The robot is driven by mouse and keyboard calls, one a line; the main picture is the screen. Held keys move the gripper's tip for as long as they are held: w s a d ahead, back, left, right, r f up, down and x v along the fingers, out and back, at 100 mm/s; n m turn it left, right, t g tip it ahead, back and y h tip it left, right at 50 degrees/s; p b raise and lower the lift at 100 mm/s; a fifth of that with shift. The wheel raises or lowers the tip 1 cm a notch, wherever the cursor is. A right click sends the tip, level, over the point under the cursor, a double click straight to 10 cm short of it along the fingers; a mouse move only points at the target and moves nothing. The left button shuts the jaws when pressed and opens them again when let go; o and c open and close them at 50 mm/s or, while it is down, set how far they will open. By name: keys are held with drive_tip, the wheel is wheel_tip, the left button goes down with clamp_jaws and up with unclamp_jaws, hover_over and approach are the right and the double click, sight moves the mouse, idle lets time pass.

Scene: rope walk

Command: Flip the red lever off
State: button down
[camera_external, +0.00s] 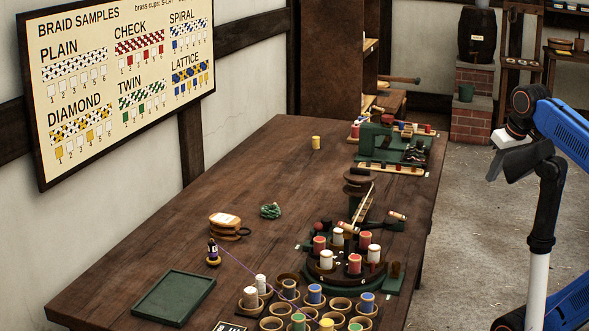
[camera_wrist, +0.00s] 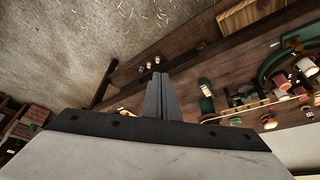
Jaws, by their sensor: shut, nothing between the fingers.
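No red lever can be made out for certain. In the external view, a small red knob (camera_external: 318,227) shows at the left edge of the round green braiding machine (camera_external: 322,279); I cannot tell whether it belongs to a lever. The machine carries red and white spools. A second green machine (camera_external: 376,142) with small red parts stands at the table's far end. My gripper (camera_external: 493,174) is in the air to the right of the table, apart from both machines. In the wrist view its fingers (camera_wrist: 159,97) are together and empty, with the table beyond them.
The long wooden table (camera_external: 190,228) holds a green tray (camera_external: 173,297), a yellow spool (camera_external: 316,142), green cord (camera_external: 270,211) and several brass cups with spools at the front. Open floor (camera_external: 462,210) lies between table and arm. A barrel on bricks (camera_external: 471,108) stands behind.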

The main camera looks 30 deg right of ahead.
drive_tip(key=w+a+r+n+y, duration=0.1)
drive_tip(key=w+a+r+n, duration=0.1)
drive_tip(key=w+a+n, duration=0.6)
drive_tip(key=w+a+r+n+y, duration=0.15)
drive_tip(key=w+a+n, duration=0.35)
drive_tip(key=a, duration=0.5)
drive_tip(key=a+f+n, duration=0.2)
drive_tip(key=a+n, duration=0.9)
drive_tip(key=a, duration=1.1)
drive_tip(key=shift+g, duration=0.4)
drive_tip(key=f, duration=0.4)
drive_tip(key=shift+s+a+f, duration=0.1)
drive_tip(key=shift+s+f, duration=0.1)
drive_tip(key=shift+f, duration=0.2)
